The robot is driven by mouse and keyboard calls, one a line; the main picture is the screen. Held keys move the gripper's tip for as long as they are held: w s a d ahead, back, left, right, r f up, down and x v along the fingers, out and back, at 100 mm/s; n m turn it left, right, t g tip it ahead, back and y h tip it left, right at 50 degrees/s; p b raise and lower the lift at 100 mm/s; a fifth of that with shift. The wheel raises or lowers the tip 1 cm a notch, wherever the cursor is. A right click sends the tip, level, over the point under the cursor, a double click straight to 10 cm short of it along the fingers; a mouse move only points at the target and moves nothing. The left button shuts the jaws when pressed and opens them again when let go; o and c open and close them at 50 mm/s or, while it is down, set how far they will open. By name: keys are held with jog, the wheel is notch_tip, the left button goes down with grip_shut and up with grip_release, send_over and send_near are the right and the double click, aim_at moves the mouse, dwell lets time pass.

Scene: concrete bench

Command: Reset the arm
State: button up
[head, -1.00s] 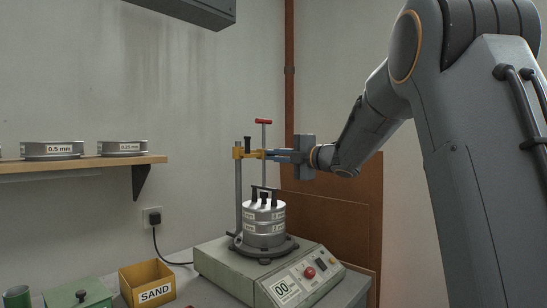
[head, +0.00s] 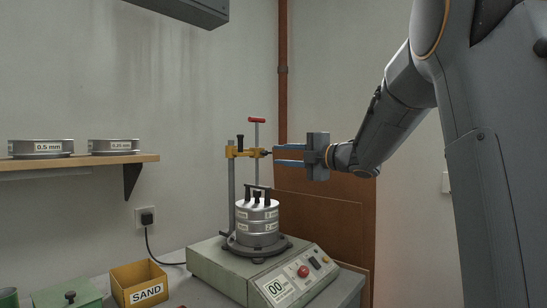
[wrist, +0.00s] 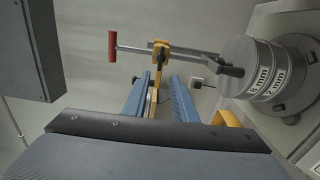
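My gripper (head: 276,154) is at the right of the yellow clamp arm (head: 246,152) in the head view. Its two blue fingers are spread apart with a clear gap and nothing between them. The fingertips appear just clear of the clamp arm's right end. The wrist view also shows the open fingers (wrist: 160,80), with the yellow clamp arm (wrist: 158,62) beyond them. The clamp arm sits on a grey post, with a red-handled screw rod (head: 257,133) beside it, above the sieve stack (head: 257,222) on the shaker (head: 215,268).
The shaker has a display and a red button (head: 303,271). A yellow SAND box (head: 146,284) and a green lidded box (head: 70,297) stand at left. A wall shelf (head: 80,163) holds labelled sieves. A dark unit (head: 185,10) hangs above. Space above my gripper looks clear.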

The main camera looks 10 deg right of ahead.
jog(key=shift+s+d, duration=0.35)
jog(key=shift+s, duration=0.15)
jog(key=shift+f, duration=0.1)
jog(key=s+d+f+m+g+h+p, duration=0.2)
jog(key=s+f+m+h, duration=0.35)
jog(key=f+m, duration=0.45)
jog(key=s+d+f+m+g+h+p, duration=0.1)
jog(key=s+d+f+m+g+h, duration=0.1)
jog(key=s+f+m+h, duration=0.75)
jog(key=s+a+f+m+g+y, duration=0.1)
jog(key=s+a+f+m+g, duration=0.1)
jog(key=s+f, duration=0.3)
jog(key=s+a+f+m+g+y+p, duration=0.1)
jog(key=s+f+g, duration=0.4)
jog(key=s, duration=0.6)
jog(key=s+a+f+m+g+y+p, duration=0.1)
jog(key=s+a+f+m+g+y, duration=0.1)
jog(key=s+a+f, duration=0.3)
jog(key=s+f+m+g, duration=0.1)
jog(key=s, duration=0.3)
jog(key=shift+f+g, duration=0.2)
jog(key=shift+g, duration=0.1)
